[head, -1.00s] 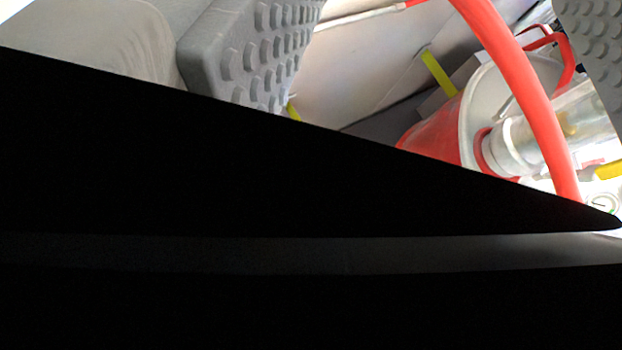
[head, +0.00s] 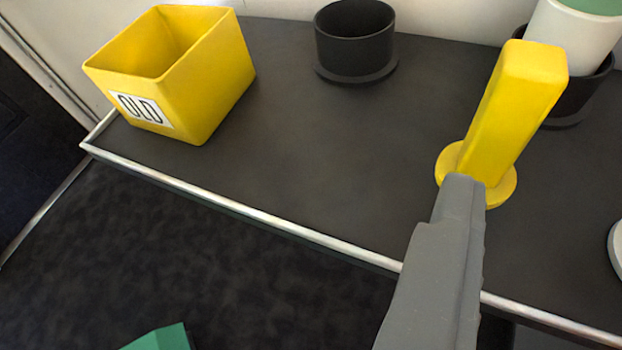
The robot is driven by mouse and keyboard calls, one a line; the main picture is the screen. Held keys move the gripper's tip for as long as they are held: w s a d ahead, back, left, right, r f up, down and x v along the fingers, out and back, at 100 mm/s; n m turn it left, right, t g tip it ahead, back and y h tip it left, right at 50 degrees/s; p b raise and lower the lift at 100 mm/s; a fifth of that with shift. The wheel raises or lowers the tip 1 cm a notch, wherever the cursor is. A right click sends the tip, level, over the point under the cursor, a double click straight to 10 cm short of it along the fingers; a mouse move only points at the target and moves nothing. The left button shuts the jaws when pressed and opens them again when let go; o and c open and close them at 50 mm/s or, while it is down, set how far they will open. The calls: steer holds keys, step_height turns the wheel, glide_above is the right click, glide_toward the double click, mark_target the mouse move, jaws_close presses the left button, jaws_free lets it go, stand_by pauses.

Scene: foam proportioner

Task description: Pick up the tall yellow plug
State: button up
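The tall yellow plug (head: 517,105) stands on the dark shelf at the right of the head view. It is a square-sided yellow post on a round yellow base, and it leans to the right in the picture. My gripper (head: 462,190) shows as one grey finger shape coming up from the bottom. Its tip overlaps the front of the plug's base and hides part of it. I cannot tell whether it touches the plug, and no second finger or gap can be made out.
A yellow bin (head: 214,85) marked OLD stands at the shelf's left end. An empty black round holder (head: 355,38) is at the back. Behind the plug, a white and green piece (head: 570,40) sits in another black holder. A metal rim (head: 290,226) edges the shelf (head: 330,150).

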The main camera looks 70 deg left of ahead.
mark_target(495, 143)
steer(key=shift+y, duration=0.3)
steer(key=x, duration=0.3)
steer(key=f+b+x, duration=0.1)
steer(key=x, duration=0.1)
steer(key=s+b+x, duration=0.1)
steer(key=x, duration=0.2)
steer(key=shift+w+a+f, duration=0.15)
steer(key=shift+a+f, duration=0.3)
steer(key=shift+a, duration=0.1)
steer(key=b+x, duration=0.2)
steer(key=x, duration=0.3)
steer(key=shift+f, duration=0.2)
steer(key=shift+d, duration=0.1)
jaws_close()
steer(key=shift+r, duration=0.1)
